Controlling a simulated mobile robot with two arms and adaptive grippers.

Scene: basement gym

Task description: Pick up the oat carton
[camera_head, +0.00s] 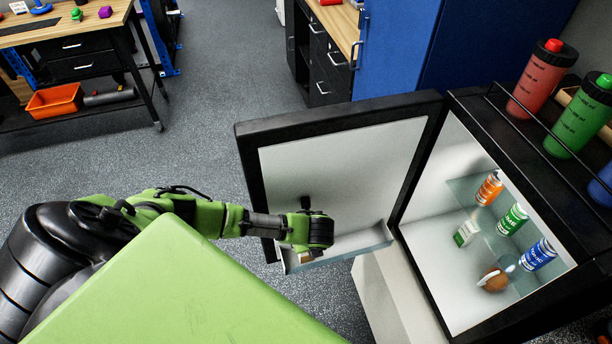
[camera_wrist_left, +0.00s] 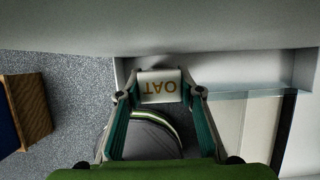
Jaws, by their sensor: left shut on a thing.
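The oat carton (camera_wrist_left: 159,86) shows its pale face with the letters OAT, upside down, in the left wrist view. My left gripper (camera_wrist_left: 160,93) is shut on it, one finger on each side. In the head view my left wrist is over the door shelf (camera_head: 352,247) of the open fridge. There my own wrist mostly hides the carton, and the fingertips cannot be made out. In the left wrist view the carton is at the door shelf, and whether it touches the shelf floor cannot be told. My right gripper is not in view.
The fridge door (camera_head: 340,125) stands open. Inside are an orange can (camera_head: 489,188), a green can (camera_head: 512,219), a blue can (camera_head: 538,255), a small white-green box (camera_head: 466,233) and a brown round thing (camera_head: 493,280). Bottles (camera_head: 543,75) stand on top behind a rail.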

